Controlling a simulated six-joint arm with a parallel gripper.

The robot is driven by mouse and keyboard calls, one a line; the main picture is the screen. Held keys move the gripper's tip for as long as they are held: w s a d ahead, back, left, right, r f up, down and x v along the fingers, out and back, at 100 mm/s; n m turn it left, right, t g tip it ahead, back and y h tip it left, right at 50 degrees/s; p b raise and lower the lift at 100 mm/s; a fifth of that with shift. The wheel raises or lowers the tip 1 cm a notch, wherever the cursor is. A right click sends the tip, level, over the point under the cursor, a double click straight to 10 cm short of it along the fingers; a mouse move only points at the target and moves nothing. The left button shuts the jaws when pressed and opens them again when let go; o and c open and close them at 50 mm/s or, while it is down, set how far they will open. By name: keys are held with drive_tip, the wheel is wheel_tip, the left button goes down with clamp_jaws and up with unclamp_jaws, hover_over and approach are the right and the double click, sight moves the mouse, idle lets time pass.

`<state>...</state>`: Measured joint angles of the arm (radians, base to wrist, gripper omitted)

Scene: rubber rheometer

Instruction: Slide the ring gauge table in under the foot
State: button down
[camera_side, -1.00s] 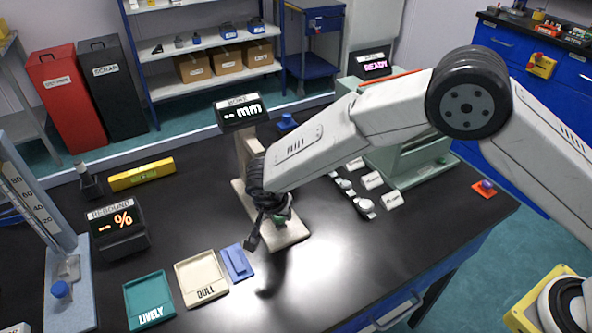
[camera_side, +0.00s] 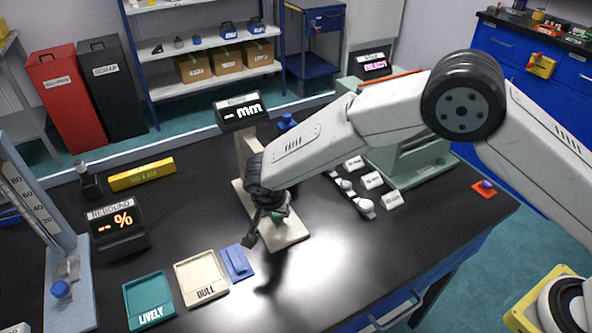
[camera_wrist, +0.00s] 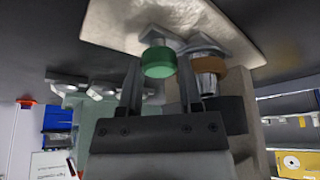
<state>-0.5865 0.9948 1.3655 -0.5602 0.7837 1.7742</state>
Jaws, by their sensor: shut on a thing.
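The thickness gauge stands on the bench, with a pale base plate (camera_side: 290,236), a column (camera_side: 246,150) and a "mm" display (camera_side: 240,113). My gripper (camera_side: 264,228) is low over this base. In the wrist view the two fingers of my gripper (camera_wrist: 158,88) are shut on a green knob (camera_wrist: 158,62), which also shows in the side view (camera_side: 279,216). A grey metal piece beside the knob seems to be part of the ring gauge table. Right of it are a brown disc (camera_wrist: 210,66) and a silver stem, apparently the foot. Whether table and foot overlap is unclear.
A blue block (camera_side: 236,262), a cream DULL tray (camera_side: 201,283) and a teal LIVELY tray (camera_side: 149,301) lie left of the base. White-tagged small items and a pale green machine (camera_side: 410,160) stand to the right. The front bench top is clear.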

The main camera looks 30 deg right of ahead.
drive_tip(key=shift+w+r, duration=0.15)
drive_tip(key=shift+w, duration=1.4)
drive_tip(key=c, duration=0.5)
unclamp_jaws()
drive_tip(key=shift+w, duration=0.1)
drive_tip(key=shift+c, duration=0.2)
drive_tip(key=shift+r, duration=0.1)
drive_tip(key=shift+s+a+r, duration=0.2)
drive_tip(key=shift+s+r, duration=0.1)
drive_tip(key=shift+r, duration=0.2)
drive_tip(key=v, duration=0.6)
drive_tip(key=shift+r, duration=0.25)
